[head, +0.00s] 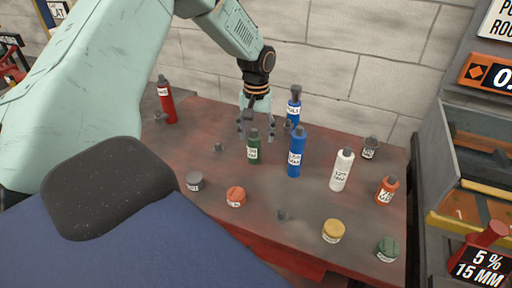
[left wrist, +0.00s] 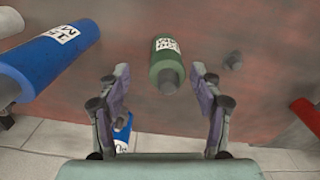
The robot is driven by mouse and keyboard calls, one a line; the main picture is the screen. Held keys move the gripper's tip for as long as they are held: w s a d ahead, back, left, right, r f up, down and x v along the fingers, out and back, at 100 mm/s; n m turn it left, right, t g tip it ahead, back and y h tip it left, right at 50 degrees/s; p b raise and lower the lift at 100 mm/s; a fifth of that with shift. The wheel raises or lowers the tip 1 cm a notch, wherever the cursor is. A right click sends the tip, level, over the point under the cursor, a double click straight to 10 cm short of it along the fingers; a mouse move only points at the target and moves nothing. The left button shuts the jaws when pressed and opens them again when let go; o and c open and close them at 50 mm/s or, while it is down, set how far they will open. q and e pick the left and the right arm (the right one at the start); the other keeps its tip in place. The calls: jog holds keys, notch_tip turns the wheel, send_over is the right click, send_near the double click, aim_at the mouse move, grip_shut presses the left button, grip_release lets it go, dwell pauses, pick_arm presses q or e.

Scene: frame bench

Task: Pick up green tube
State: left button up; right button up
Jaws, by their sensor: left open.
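The green tube (head: 254,148) stands upright on the red bench, with a dark cap and a white label. It also shows in the left wrist view (left wrist: 167,62), ahead of the fingers and between their lines. My left gripper (head: 243,134) is open and empty, just behind and slightly left of the green tube in the head view. In the left wrist view its two fingers (left wrist: 163,85) are spread wide, with the tube's capped end near the gap. I cannot tell whether they touch it. My right gripper is not in view.
A tall blue tube (head: 297,155) stands close right of the green one; another blue tube (head: 294,108) stands behind. A white tube (head: 342,170), a red tube (head: 166,102) and several small jars, such as an orange one (head: 235,197), share the bench (head: 190,150). A wall stands behind.

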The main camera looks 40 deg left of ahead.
aim_at(254, 145)
pick_arm(q)
jog(key=f, duration=0.3)
jog(key=a+f+b, duration=0.1)
jog(key=shift+s+f, duration=0.15)
jog(key=shift+f, duration=0.25)
jog(key=shift+d+f, duration=0.1)
jog(key=shift+f, duration=0.15)
grip_shut()
